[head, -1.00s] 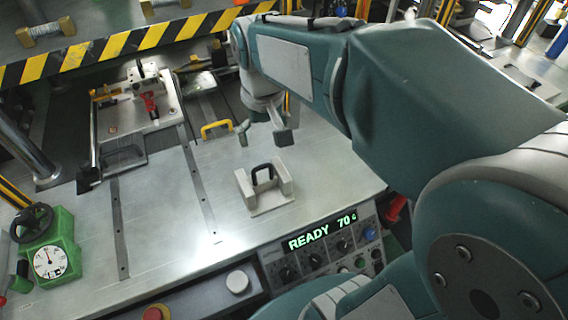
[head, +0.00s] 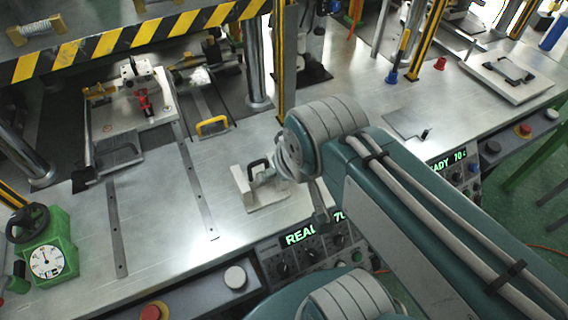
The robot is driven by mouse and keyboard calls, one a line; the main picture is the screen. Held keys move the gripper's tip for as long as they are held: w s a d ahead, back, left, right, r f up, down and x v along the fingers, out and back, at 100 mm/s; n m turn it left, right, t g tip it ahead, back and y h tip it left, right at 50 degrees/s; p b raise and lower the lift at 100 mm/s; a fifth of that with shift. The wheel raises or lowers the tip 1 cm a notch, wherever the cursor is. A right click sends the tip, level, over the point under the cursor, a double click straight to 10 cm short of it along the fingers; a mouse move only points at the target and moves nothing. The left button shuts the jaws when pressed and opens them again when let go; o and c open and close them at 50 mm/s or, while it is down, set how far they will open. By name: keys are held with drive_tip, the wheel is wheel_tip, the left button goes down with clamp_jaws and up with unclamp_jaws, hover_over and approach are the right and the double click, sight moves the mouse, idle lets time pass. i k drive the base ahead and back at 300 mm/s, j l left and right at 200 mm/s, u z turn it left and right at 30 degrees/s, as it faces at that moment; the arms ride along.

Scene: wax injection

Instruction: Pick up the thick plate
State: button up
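Several plate-like parts with handles are in view, and I cannot tell for sure which is the thick plate. A pale metal holder (head: 264,203) with upright blocks and a black handle stands on the near middle of the bench. A thick white plate (head: 500,82) with black handles lies at the far right. A grey plate (head: 118,158) lies at the left. A thin grey plate (head: 404,122) with a small black handle lies right of centre. My gripper (head: 319,208) is just right of the metal holder, seen side-on; its fingers are partly hidden, and I see nothing held.
The metal bench (head: 150,235) has bare room at the front left. A yellow handle (head: 212,127) stands behind the metal holder. Steel columns (head: 257,60) and a striped beam (head: 120,42) stand behind. A green gauge unit (head: 46,255) is at the left.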

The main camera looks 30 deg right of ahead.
sight(505, 69)
drive_tip(key=k, duration=0.1)
drive_tip(key=z, duration=0.4)
drive_tip(key=k+j+z, duration=0.1)
drive_tip(key=z, duration=0.7)
drive_tip(key=k+z, duration=0.1)
drive_tip(key=z, duration=0.7)
drive_tip(key=i+l+u, duration=0.15)
drive_tip(key=u, duration=0.3)
drive_tip(key=i+l+u, duration=0.2)
drive_tip(key=u, duration=0.3)
drive_tip(key=l+u, duration=0.3)
drive_tip(key=u, duration=0.15)
drive_tip(key=i+l+u, duration=0.2)
drive_tip(key=l, duration=0.5)
drive_tip(key=l+u, duration=0.15)
drive_tip(key=l, duration=0.55)
drive_tip(key=i+l+u, duration=0.2)
drive_tip(key=l, duration=2.65)
drive_tip(key=u, duration=0.05)
